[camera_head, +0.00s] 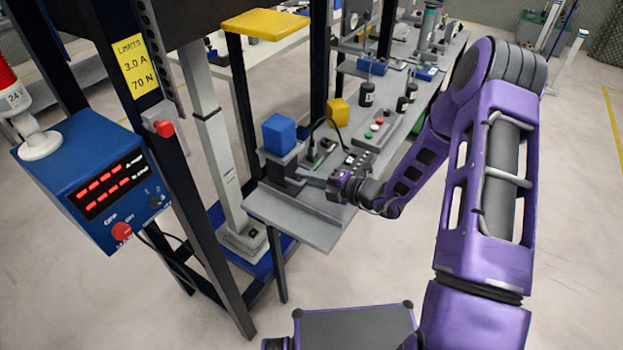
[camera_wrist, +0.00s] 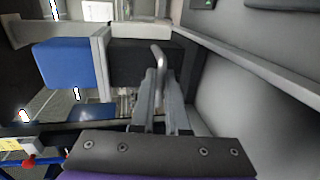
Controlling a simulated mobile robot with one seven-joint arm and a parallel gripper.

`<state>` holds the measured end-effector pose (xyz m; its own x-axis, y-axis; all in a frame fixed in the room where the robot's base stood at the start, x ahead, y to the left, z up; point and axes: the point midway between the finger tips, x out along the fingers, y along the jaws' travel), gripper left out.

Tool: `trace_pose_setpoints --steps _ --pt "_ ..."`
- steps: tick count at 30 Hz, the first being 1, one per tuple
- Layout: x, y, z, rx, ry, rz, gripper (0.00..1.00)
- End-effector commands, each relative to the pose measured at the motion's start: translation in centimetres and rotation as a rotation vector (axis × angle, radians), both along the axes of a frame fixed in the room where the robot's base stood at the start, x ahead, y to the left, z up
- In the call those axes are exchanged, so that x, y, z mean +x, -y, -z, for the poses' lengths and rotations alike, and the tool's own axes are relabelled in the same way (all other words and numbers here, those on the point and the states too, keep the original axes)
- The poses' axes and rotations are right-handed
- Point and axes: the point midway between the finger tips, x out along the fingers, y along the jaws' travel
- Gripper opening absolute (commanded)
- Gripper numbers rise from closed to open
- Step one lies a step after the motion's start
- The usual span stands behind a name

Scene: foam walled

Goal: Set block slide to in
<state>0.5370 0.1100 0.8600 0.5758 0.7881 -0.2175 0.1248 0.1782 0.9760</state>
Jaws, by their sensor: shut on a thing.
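The block slide stands at the near left end of the grey bench. It has a blue block (camera_head: 279,134) on a grey mount, and a dark block (camera_wrist: 139,62) beside it. In the wrist view the blue block (camera_wrist: 62,62) lies left of a light grey plate, with the dark block on the plate's right. A thin metal handle (camera_wrist: 160,61) stands out from the dark block. My gripper (camera_head: 308,179) reaches in from the right. Its fingers in the wrist view (camera_wrist: 163,95) are shut on the handle. The finger pads partly hide the grip, and the slide's travel cannot be judged.
The grey bench (camera_head: 299,217) runs away to the back right. It holds a yellow block (camera_head: 338,112), black cylinders (camera_head: 367,93) and a button panel (camera_head: 375,131). A post frame with a blue meter box (camera_head: 93,180) stands at left.

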Motion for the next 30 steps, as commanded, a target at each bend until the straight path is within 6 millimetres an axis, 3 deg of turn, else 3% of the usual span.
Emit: trace_pose_setpoints --steps 1,2,3,7,19,30 --pt "0.2 -0.2 -0.3 0.003 0.007 -0.002 0.00" --pt "0.2 -0.2 -0.3 0.004 0.008 -0.002 0.14" --pt "0.2 -0.3 -0.3 0.004 0.008 -0.002 0.21" --pt "0.2 -0.2 -0.2 0.004 0.006 -0.002 0.42" --pt "-0.4 0.6 -0.3 0.002 0.003 0.001 0.42" --pt "-5.0 7.1 -2.2 0.002 0.004 0.005 0.42"
